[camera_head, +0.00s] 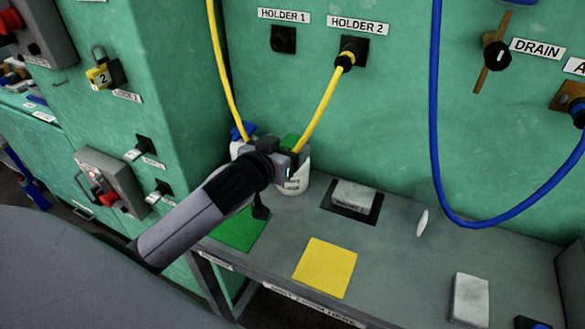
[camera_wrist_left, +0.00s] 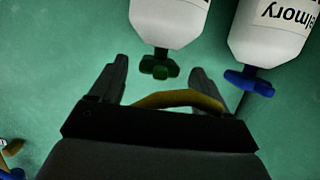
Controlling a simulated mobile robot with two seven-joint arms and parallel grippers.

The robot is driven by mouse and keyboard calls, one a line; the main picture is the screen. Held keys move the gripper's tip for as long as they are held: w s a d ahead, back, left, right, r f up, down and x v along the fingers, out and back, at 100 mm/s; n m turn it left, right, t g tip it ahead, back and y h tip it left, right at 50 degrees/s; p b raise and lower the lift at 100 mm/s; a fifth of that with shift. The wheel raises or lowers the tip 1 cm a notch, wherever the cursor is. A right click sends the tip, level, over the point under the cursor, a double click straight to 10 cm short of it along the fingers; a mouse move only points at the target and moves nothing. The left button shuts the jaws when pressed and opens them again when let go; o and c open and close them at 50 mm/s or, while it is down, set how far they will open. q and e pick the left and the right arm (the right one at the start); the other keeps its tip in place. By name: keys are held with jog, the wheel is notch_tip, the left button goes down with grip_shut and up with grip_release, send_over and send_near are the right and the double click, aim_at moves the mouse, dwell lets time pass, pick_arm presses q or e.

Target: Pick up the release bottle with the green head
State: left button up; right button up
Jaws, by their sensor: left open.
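The release bottle with the green head stands at the back of the grey bench against the green wall. Its white body (camera_head: 294,181) and part of its green head (camera_head: 290,142) show in the head view, partly hidden behind my left gripper (camera_head: 280,158). In the left wrist view the bottle (camera_wrist_left: 168,20) appears upside down, its green head (camera_wrist_left: 158,67) lying in the picture between the fingertips of my open left gripper (camera_wrist_left: 157,72). Neither finger visibly touches it; the depth gap is unclear. My right gripper is not in view.
A second white bottle (camera_wrist_left: 272,35) with a blue head (camera_wrist_left: 248,82) stands close beside it. Yellow hoses (camera_head: 322,108) hang near my gripper. A grey block (camera_head: 354,194), a yellow mat (camera_head: 325,267) and a green mat (camera_head: 240,229) lie on the bench (camera_head: 395,265).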

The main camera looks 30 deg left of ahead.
pick_arm(q)
jog(key=shift+x, duration=1.65)
jog(key=shift+d+r, duration=0.1)
jog(key=shift+c, duration=0.3)
